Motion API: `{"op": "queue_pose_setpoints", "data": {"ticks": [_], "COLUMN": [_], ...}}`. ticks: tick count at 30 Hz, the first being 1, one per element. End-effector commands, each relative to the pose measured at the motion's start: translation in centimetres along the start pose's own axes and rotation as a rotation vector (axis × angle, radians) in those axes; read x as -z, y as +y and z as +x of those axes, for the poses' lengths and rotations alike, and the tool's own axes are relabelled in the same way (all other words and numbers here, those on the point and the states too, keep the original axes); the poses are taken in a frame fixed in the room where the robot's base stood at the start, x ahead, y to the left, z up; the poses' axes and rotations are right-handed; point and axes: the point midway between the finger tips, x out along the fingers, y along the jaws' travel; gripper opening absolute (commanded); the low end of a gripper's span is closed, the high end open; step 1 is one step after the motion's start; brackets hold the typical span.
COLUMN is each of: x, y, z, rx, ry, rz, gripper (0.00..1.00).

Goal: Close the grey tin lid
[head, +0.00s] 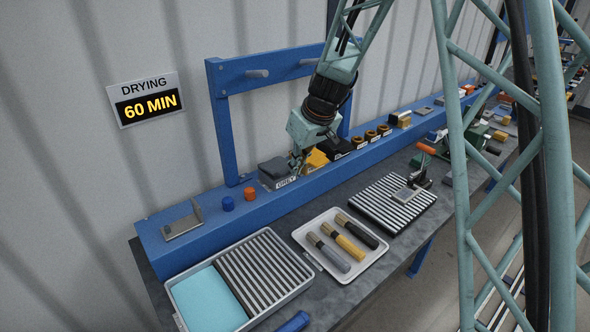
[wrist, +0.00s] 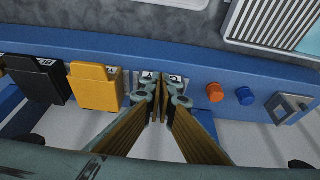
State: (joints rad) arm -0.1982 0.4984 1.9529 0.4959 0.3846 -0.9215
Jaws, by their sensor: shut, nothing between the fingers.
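The grey tin (head: 273,176) stands on the blue shelf in the head view, with a white label reading GREY on its front. Its dark grey lid (head: 272,166) shows at the top; whether it lies fully flat is too small to tell. My gripper (head: 297,164) is shut and empty, pointing down at the right side of the grey tin, close to it. In the wrist view my gripper (wrist: 162,92) has its fingertips together and hides most of the tin; only bits of white label show around them.
A yellow tin (head: 316,159) stands just right of my gripper, with a black tin (wrist: 40,82) beside it. A blue frame (head: 222,125) rises behind. Orange (head: 249,193) and blue (head: 228,204) knobs sit left of the grey tin. A tray of brushes (head: 300,235) lies in front.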

Motion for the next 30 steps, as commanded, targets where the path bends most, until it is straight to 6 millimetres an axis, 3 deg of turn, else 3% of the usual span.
{"op": "queue_pose_setpoints", "data": {"ticks": [18,30], "x": [-1.3,-1.4], "y": [0.0,0.0], "z": [1.7,1.7], "rx": [-0.001,0.000], "ry": [0.001,0.000], "rz": [0.000,0.000], "gripper": [0.00,0.00]}}
